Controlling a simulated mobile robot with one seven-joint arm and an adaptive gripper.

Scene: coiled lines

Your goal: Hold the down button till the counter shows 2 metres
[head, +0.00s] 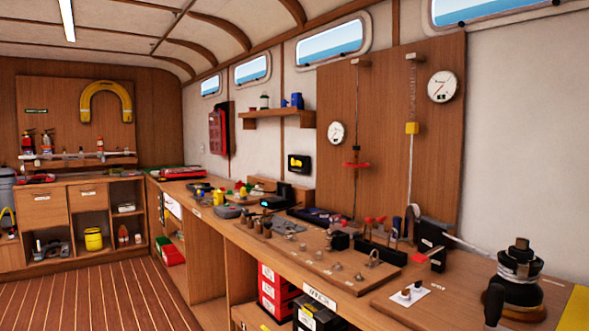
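A small white plate (409,296) with two small knobs or buttons lies on the front right of the wooden bench. I cannot read any marking that tells which one is down. A dark winch-like drum (517,277) with pale line wound around it stands to the right of the plate. A small black box with a yellow face (299,164) hangs on the wall; I cannot tell whether it is the counter, and no metre figure is readable. My gripper does not show in this view.
The bench (340,288) runs along the right wall, crowded with small fittings. A black box (434,236) stands behind the plate. Two round dials (336,133) (442,87) hang by a wooden panel (385,90). Free striped floor (95,300) lies at left.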

